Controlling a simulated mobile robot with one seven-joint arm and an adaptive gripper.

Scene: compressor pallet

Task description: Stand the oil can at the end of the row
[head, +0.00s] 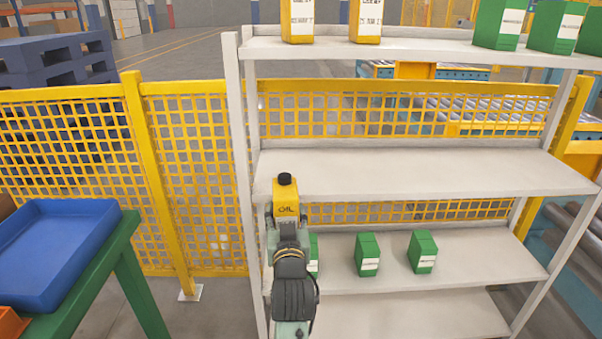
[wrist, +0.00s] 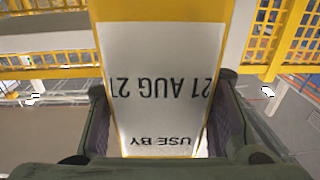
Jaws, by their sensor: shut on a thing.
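The yellow oil can (head: 286,190) with a black cap is upright in my gripper (head: 287,218), in front of the left part of the shelf unit, at about the height of the empty middle shelf. My gripper is shut on it. In the wrist view the oil can (wrist: 160,85) sits between both fingers, with a white label reading "USE BY 21 AUG 27" upside down. Two yellow containers with white labels (head: 298,20) (head: 366,20) stand at the left of the top shelf. Their tops are cut off by the picture edge.
The middle shelf (head: 420,172) is bare. Green boxes (head: 367,255) (head: 423,252) stand on the shelf below, one partly hidden by my arm. More green boxes (head: 499,24) stand at the top right. White uprights (head: 238,180) edge the shelves. A blue tray (head: 65,250) lies at left.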

